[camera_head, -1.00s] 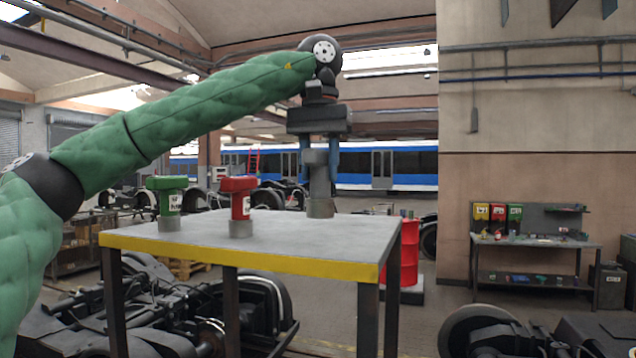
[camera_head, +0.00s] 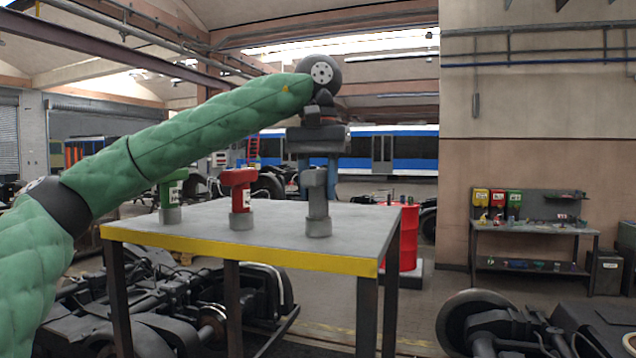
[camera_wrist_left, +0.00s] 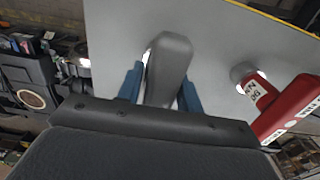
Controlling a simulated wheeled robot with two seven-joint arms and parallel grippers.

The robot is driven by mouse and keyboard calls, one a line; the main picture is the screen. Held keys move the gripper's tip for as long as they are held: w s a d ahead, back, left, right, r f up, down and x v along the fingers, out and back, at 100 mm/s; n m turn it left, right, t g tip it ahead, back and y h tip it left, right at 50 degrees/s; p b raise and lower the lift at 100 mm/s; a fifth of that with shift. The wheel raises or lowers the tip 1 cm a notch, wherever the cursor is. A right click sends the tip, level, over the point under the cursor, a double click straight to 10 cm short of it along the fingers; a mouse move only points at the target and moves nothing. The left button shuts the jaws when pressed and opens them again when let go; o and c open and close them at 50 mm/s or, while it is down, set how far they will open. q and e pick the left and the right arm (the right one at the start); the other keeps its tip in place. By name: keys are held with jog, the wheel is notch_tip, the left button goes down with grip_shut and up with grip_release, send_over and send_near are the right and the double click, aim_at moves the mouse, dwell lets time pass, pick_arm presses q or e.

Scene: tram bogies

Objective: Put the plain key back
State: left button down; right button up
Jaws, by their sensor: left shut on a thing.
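The plain key (camera_head: 317,205) is a grey T-shaped piece with a round grey foot, upright at the right end of a row on the table. Its foot appears to touch the grey table top (camera_head: 265,243). My left gripper (camera_head: 318,184) is above it, its blue fingers shut on the key's head. In the left wrist view the plain key (camera_wrist_left: 168,62) is between the two fingers and hides its own foot. A red key (camera_head: 240,190) with a white label stands to its left. A green key (camera_head: 170,195) stands further left, partly behind my arm. My right gripper is not in view.
The table has a yellow front edge (camera_head: 240,255). A red drum (camera_head: 408,238) stands behind its right end. Bogie parts lie on the floor below and at right. A workbench (camera_head: 535,232) stands by the wall. The table top right of the plain key is clear.

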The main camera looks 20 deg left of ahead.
pick_arm(q)
jog(key=c, duration=0.9)
grip_release()
jog(key=shift+f, duration=0.1)
jog(key=shift+r, duration=0.2)
notch_tip(320, 180, up, 10)
jog(key=b, duration=0.2)
jog(key=shift+s+f+b, duration=0.1)
jog(key=shift+f+b, duration=0.05)
jog(key=shift+b, duration=0.2)
jog(key=shift+r, duration=1.05)
